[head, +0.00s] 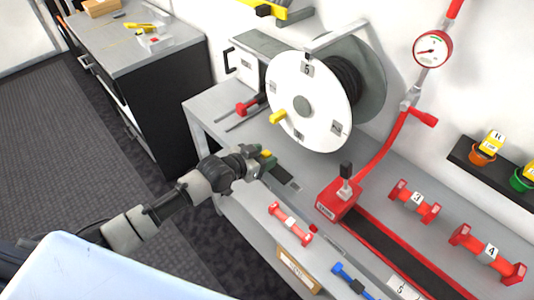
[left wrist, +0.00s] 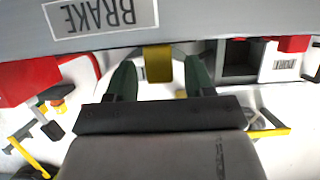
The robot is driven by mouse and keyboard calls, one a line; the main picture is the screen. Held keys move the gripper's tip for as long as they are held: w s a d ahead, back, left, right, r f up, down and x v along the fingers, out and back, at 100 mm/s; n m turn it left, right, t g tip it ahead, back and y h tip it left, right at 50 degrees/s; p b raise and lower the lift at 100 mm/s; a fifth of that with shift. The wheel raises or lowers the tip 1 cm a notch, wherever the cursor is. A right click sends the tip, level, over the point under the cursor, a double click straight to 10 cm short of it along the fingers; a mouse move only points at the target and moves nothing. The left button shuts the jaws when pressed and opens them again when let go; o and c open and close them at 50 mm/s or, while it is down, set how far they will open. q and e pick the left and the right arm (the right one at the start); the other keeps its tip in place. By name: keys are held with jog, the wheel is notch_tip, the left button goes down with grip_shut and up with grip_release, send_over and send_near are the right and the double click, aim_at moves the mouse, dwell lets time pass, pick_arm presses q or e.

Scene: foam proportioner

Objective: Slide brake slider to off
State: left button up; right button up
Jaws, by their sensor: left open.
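The brake slider's yellow knob (left wrist: 158,62) shows in the left wrist view beside a grey face with a white BRAKE label (left wrist: 100,15), which appears upside down. My left gripper (left wrist: 160,78) is open, with one green finger on each side of the knob. I cannot tell whether either finger touches it. In the head view my left gripper (head: 263,162) is at the bench's front edge, below the white hose reel, and mostly covers the slider. A bit of yellow shows at its fingertips. My right gripper is not in view.
The white reel (head: 310,100) with a yellow handle (head: 278,117) stands behind the gripper. To the right are a red lever block (head: 338,200) on a dark track, red couplings (head: 414,201) and a gauge (head: 433,49). A red coupling (head: 290,223) lies at the front.

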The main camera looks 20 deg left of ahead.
pick_arm(q)
jog(key=shift+x, duration=0.75)
jog(key=shift+c, duration=0.4)
grip_shut()
